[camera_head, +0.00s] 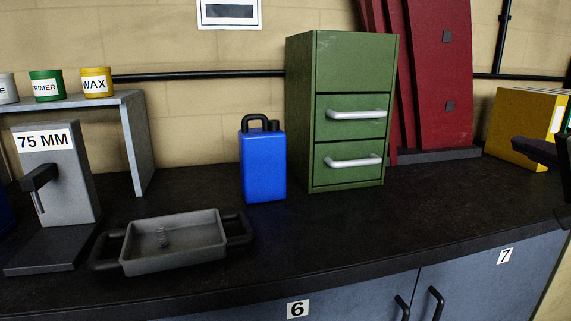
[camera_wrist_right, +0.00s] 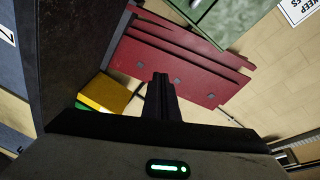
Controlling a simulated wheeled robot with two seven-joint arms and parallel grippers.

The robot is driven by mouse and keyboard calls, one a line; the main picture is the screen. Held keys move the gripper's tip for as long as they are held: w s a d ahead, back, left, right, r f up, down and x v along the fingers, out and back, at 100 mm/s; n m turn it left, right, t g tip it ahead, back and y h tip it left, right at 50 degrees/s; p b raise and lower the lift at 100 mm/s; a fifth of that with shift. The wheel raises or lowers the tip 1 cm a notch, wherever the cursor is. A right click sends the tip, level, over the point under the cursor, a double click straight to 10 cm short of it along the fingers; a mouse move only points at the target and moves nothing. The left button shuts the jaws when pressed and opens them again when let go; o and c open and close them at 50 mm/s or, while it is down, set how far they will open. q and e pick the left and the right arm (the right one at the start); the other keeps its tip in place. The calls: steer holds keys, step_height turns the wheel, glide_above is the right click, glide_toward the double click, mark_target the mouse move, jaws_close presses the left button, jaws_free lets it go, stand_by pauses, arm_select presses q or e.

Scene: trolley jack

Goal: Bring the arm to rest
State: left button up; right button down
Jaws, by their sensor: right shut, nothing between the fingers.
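My right gripper (camera_head: 516,143) comes in at the right edge of the head view, dark, over the right end of the worktop. Only its front part shows there. In the right wrist view its fingers (camera_wrist_right: 160,77) are together, with nothing between them. They point toward the red panels (camera_wrist_right: 185,60), with the yellow box (camera_wrist_right: 105,94) to their left in that picture. The gripper looks apart from the things around it. My left gripper and arm are not in view.
The black worktop (camera_head: 330,225) holds a grey tray (camera_head: 175,240), a blue can (camera_head: 263,165), a green drawer cabinet (camera_head: 340,65) with both drawers shut, leaning red panels (camera_head: 440,80), and a yellow box (camera_head: 520,120). The worktop's front right is clear.

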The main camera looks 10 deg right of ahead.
step_height(320, 180, down, 12)
steer(key=w+a+f+n+g, duration=0.1)
steer(key=w+a+n+g, duration=0.1)
steer(key=a+n, duration=0.1)
steer(key=s+a+f+n+g+y, duration=0.1)
steer(key=s+a+f+n+g, duration=0.2)
steer(key=f, duration=0.7)
steer(key=s+a+f+n, duration=0.3)
steer(key=f+n, duration=0.1)
steer(key=f, duration=0.7)
steer(key=s+a+f+n+g+y, duration=0.1)
steer(key=s+a+f+n+g, duration=0.2)
steer(key=f, duration=0.7)
steer(key=s+a+f+n+g+y, duration=0.1)
steer(key=s+a+f+n, duration=0.35)
steer(key=s+f, duration=0.45)
steer(key=s+a+f+n+g+y, duration=0.1)
steer(key=s+a+f+n, duration=0.2)
steer(key=s+a+f, duration=0.55)
steer(key=s+a+r+m+t+y, duration=0.1)
steer(key=s+a+r+m, duration=0.1)
steer(key=a, duration=0.7)
steer(key=shift+r+m, duration=0.65)
steer(key=shift+m, duration=0.5)
